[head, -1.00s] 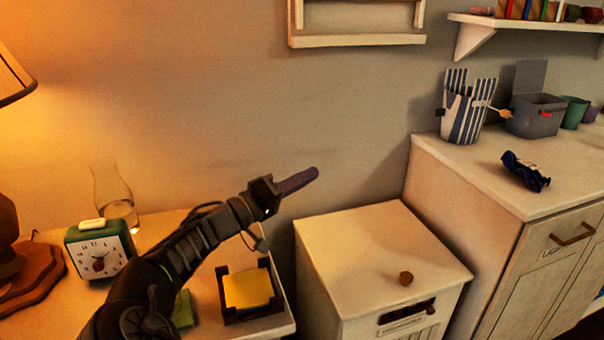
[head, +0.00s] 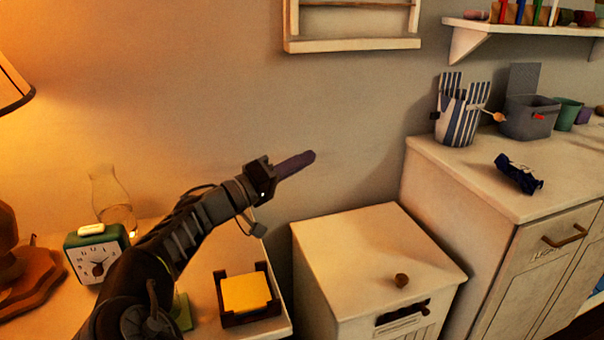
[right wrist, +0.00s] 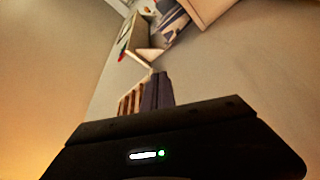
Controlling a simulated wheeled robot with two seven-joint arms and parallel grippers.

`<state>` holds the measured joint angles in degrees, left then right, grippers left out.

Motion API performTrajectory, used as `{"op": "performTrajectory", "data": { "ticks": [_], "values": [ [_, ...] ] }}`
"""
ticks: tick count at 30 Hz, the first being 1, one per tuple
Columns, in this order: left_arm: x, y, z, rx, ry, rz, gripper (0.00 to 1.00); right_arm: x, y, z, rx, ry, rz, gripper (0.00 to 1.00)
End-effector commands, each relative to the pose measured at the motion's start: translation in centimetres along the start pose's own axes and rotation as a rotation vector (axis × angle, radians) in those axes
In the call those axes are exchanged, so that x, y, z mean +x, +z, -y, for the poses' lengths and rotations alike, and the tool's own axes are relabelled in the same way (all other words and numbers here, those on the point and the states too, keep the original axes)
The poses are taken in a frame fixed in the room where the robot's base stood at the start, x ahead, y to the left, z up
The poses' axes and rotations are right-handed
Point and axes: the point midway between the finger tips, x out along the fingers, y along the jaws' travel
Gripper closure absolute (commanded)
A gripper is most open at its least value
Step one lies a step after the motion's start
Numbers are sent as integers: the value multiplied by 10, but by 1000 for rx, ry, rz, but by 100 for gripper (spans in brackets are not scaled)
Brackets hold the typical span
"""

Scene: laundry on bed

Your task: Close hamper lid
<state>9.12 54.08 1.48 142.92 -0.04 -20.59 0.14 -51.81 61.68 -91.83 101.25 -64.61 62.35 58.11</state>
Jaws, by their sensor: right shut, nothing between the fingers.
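The white hamper (head: 335,307) stands on the floor between the nightstand and the cabinet. Its lid (head: 360,250) lies flat across the top, with a round wooden knob (head: 402,280) near the front edge. A dark handle slot shows in the front below it. My right gripper (head: 310,156) is shut and empty, raised in front of the wall, up and left of the lid and apart from it. Its dark fingers also show in the right wrist view (right wrist: 157,90). My left gripper is not in view.
The nightstand holds a green clock (head: 97,255), a glass lamp chimney (head: 112,200) and a yellow note block (head: 246,292). The white cabinet (head: 455,190) rises right beside the hamper, with a striped bin (head: 460,115) and dark cloth (head: 519,174). A frame (head: 352,44) hangs above.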

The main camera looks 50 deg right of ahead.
Motion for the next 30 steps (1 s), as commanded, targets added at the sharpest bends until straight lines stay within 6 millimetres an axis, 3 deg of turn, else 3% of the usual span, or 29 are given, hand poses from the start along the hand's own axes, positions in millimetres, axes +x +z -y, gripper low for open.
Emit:
{"op": "performTrajectory", "data": {
  "ticks": [3,9,30],
  "values": [
    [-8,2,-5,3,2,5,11,4,-12,-21,3,-1,0,100],
    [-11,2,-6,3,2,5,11,7,-21,-36,1,-1,0,100],
    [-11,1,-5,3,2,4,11,7,-22,-36,0,0,0,100]
  ]
}}
